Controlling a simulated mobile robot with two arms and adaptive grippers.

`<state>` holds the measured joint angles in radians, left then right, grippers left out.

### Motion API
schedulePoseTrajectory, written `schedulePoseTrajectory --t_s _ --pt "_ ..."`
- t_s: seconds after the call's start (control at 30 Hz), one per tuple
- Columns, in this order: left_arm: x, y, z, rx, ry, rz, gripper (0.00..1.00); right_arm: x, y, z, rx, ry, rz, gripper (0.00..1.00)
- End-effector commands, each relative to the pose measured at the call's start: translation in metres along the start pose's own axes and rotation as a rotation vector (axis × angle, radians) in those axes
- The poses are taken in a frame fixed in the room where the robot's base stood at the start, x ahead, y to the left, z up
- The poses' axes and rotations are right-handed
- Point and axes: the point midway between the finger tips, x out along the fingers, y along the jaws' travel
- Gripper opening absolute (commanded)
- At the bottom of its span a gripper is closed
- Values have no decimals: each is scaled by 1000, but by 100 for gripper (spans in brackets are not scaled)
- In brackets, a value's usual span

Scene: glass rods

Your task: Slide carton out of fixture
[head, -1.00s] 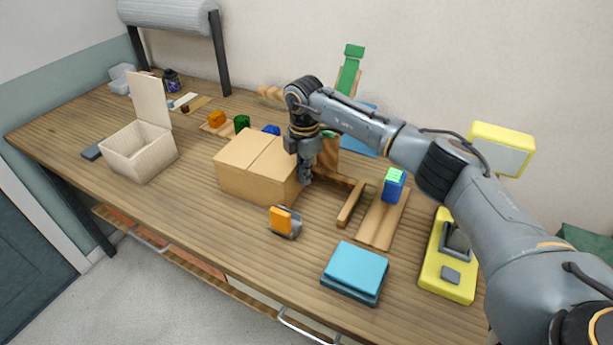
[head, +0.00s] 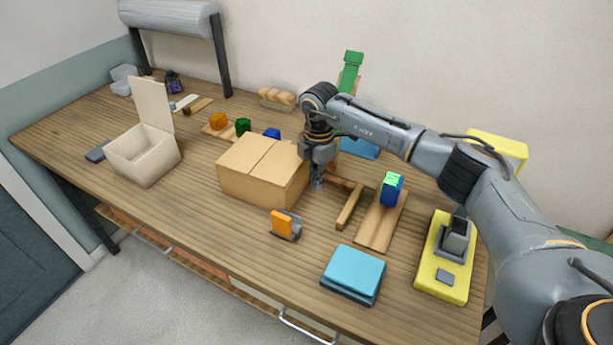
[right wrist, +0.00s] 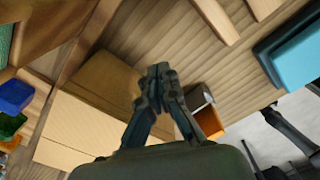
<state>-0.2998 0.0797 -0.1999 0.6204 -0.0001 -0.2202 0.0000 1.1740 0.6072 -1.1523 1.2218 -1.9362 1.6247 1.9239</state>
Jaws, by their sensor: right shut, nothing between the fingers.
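The carton (head: 250,180), a closed brown cardboard box, sits on the table left of centre. It also shows in the right wrist view (right wrist: 85,130). A wooden fixture (head: 349,206) with low rails lies just right of the carton; part of it is behind my arm. My right gripper (head: 317,187) points down by the carton's right side, between it and the fixture rails. Its fingers (right wrist: 160,72) are shut and empty; I cannot tell whether they touch the carton. My left gripper is not in view.
An orange block in a grey holder (head: 284,224) stands in front of the carton. A blue box (head: 353,270) lies nearer the front edge. A cream open-lidded bin (head: 143,155) stands left. A blue-green block (head: 391,189) stands on a board at right.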

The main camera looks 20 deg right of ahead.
Motion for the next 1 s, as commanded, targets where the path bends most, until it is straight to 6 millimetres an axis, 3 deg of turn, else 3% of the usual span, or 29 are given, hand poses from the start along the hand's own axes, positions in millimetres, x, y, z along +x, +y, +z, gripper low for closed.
schedulePoseTrajectory --t_s 0.1,1.0 --pt "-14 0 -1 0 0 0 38 -18 0 0 0 0 1 0" --pt "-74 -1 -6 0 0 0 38 -106 0 0 0 0 1 0"
